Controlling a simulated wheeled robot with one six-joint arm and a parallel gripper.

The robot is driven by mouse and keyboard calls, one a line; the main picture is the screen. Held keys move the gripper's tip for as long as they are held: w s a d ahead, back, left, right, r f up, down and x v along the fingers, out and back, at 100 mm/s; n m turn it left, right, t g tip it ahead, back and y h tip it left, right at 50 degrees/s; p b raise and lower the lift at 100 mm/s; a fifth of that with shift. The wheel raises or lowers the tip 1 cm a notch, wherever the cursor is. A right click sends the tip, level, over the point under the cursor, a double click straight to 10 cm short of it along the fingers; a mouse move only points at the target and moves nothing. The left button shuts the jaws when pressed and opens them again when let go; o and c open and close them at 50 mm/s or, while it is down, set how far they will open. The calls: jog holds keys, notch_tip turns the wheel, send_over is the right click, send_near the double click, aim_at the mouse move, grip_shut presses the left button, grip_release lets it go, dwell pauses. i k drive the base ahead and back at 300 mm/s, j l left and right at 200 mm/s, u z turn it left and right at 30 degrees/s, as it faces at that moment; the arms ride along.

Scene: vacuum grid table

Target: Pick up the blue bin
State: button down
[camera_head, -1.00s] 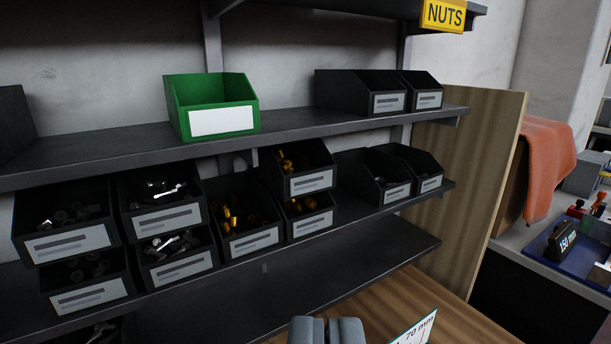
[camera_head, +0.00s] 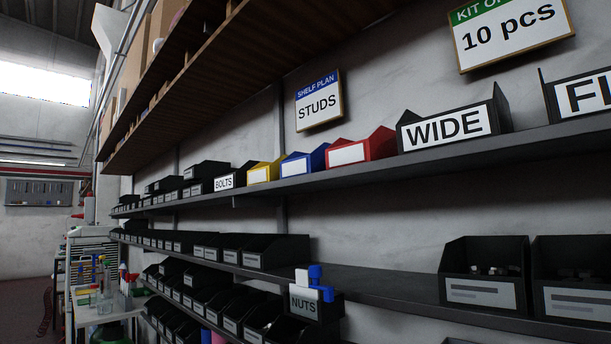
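A black WIDE bin (camera_head: 455,126) stands right of the red bin, and a BOLTS bin (camera_head: 229,181) left of the yellow one. A wooden shelf (camera_head: 240,70) hangs above. Below, a NUTS bin (camera_head: 310,306) with blue and white items sits near the lower shelf.

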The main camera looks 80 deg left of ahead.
aim_at(298, 163)
jog(key=k+j+u, duration=0.2)
jog(key=u, duration=0.3)
jog(key=k+j+u, duration=0.1)
jog(key=j+u, duration=0.35)
jog(key=l+u, duration=0.1)
jog(key=u, duration=0.55)
